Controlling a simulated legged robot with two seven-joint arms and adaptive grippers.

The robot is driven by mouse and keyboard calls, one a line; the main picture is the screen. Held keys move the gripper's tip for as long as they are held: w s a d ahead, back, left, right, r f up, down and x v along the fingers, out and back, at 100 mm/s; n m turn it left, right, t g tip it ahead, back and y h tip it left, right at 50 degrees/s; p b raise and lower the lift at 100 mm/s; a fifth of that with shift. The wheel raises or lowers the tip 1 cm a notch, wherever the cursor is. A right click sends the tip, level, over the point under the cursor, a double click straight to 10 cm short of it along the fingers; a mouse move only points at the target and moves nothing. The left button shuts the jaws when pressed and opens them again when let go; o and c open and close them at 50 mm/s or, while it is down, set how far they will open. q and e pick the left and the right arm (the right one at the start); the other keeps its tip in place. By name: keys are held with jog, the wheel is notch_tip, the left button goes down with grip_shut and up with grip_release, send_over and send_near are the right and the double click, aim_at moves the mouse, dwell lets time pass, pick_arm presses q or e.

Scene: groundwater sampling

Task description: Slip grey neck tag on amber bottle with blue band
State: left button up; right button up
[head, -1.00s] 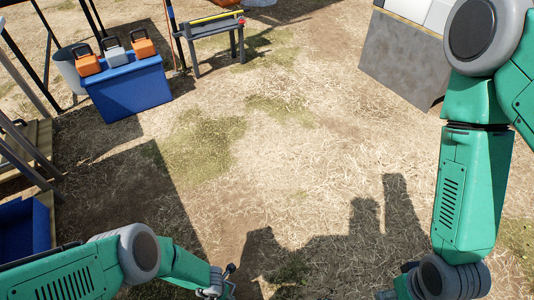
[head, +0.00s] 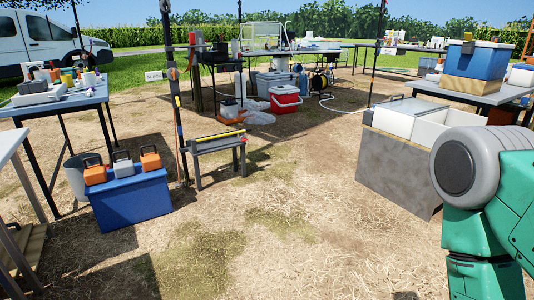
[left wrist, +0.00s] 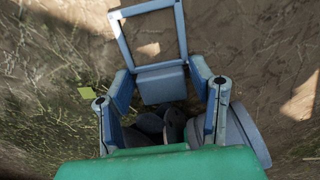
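Small items, some orange, yellow and white, stand on the left table (head: 95,97), too small to identify. My left gripper (left wrist: 150,38) shows in the left wrist view as blue-grey links over bare, dry ground.
A blue box (head: 130,203) with orange and grey handled items on top stands at left, beside a small grey bench (head: 215,146). A red cooler (head: 285,101) stands at the back. A grey block (head: 390,172) stands at right. The straw ground between is clear.

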pick_arm(q)
jog(key=shift+r, duration=0.15)
notch_tip(320, 180, up, 6)
jog(key=p, duration=0.5)
jog(key=shift+s+p, duration=0.1)
jog(key=shift+p, duration=0.3)
jog(key=shift+c, duration=2)
